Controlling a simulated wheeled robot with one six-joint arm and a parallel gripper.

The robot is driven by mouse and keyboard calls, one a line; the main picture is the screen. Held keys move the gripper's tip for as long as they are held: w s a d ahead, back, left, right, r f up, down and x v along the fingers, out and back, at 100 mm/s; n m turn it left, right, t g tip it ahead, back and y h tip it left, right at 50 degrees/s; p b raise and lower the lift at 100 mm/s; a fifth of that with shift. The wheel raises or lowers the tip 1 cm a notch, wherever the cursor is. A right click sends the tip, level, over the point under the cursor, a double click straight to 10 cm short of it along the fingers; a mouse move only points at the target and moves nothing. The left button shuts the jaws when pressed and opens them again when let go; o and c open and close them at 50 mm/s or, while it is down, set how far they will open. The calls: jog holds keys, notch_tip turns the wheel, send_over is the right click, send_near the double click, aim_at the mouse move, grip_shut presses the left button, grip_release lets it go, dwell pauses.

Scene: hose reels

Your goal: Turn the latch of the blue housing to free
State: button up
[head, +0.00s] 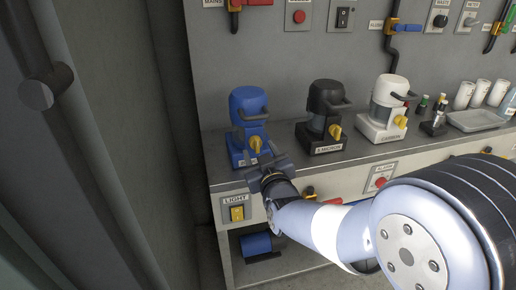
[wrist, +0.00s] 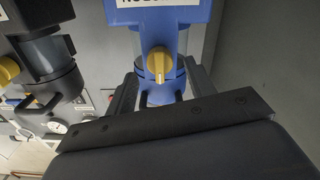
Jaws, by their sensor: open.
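The blue housing (head: 248,105) stands at the left end of the grey bench in the head view. Its yellow latch (head: 256,145) sits on the front, low down. In the wrist view the blue housing (wrist: 180,14) fills the top middle, seemingly upside down, with the yellow latch (wrist: 160,62) facing the camera. The latch's narrow grip runs roughly up and down there. My gripper (head: 270,164) is just in front of the housing's base, near the latch. In the wrist view my gripper (wrist: 163,82) is open, its dark fingers on either side of the latch. I cannot tell whether they touch anything.
A black housing (head: 326,110) and a white housing (head: 387,105) stand to the right, each with a yellow latch. A light switch (head: 237,212) is on the bench front below. A dark wall panel (head: 120,130) stands close on the left. Cups and a tray (head: 472,120) lie farther right.

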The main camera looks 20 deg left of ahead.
jog(key=shift+x, duration=1.25)
jog(key=shift+c, duration=0.2)
jog(key=c, duration=0.9)
jog(key=shift+c, duration=0.2)
